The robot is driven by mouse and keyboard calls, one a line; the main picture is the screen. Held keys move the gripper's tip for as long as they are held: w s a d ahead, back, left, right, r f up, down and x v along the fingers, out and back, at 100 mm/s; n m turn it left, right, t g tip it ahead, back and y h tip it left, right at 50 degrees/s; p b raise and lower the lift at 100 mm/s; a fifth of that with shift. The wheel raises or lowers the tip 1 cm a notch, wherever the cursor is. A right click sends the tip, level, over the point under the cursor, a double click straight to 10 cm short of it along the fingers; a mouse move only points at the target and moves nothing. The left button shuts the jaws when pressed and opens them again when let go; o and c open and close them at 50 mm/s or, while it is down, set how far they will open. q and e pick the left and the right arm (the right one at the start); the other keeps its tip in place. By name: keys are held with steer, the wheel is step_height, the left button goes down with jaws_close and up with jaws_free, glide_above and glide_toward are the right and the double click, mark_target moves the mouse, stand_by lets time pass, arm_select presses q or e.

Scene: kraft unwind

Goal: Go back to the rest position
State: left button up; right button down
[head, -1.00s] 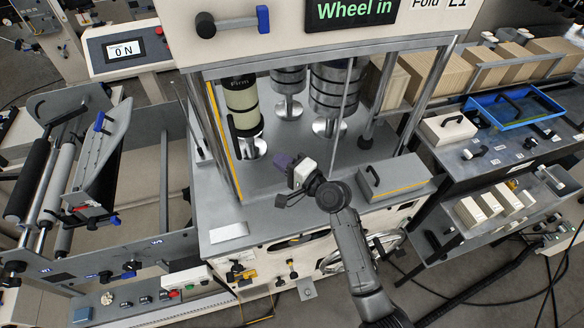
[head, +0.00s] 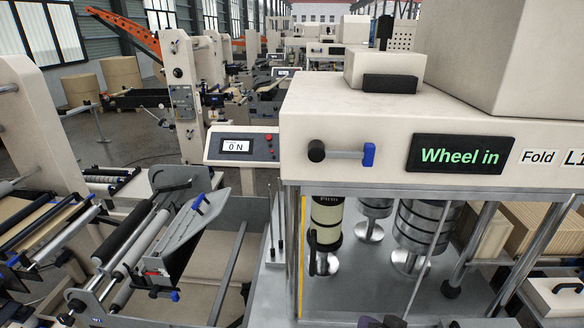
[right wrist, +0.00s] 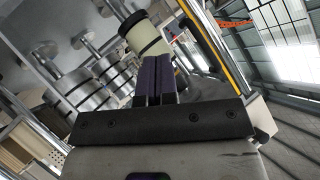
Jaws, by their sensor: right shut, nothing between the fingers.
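My right gripper (head: 381,321) shows only as a dark tip at the bottom edge of the head view, in front of the machine with the "Wheel in" sign (head: 461,155). In the right wrist view its two purple fingers (right wrist: 156,80) are together with nothing between them. A cream roller marked "Firm" (right wrist: 145,36) appears beyond the fingertips. The same roller (head: 326,222) stands upright inside the machine in the head view. My left gripper is in neither view.
Metal roller stacks (head: 424,225) stand right of the cream roller. An "ON" display panel (head: 240,147) is left of the machine. An unwind frame with a black roller (head: 124,241) fills the lower left. The aisle floor (head: 133,128) is visible further back.

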steer(key=s+d+f+n+g+h+p, duration=0.1)
steer(key=s+f+g+h+p, duration=0.1)
steer(key=s, duration=0.9)
steer(key=s+d+f+n+g+h+p, duration=0.1)
steer(key=s+f, duration=0.3)
steer(key=s, duration=0.7)
steer(key=s+d+f+g+h+p, duration=0.2)
steer(key=s+f+g+h+p, duration=0.1)
steer(key=s, duration=0.8)
steer(key=shift+s+d+f+n+g, duration=0.25)
steer(key=shift+d+n+g, duration=0.15)
steer(key=shift+g, duration=0.2)
steer(key=shift+a, duration=0.1)
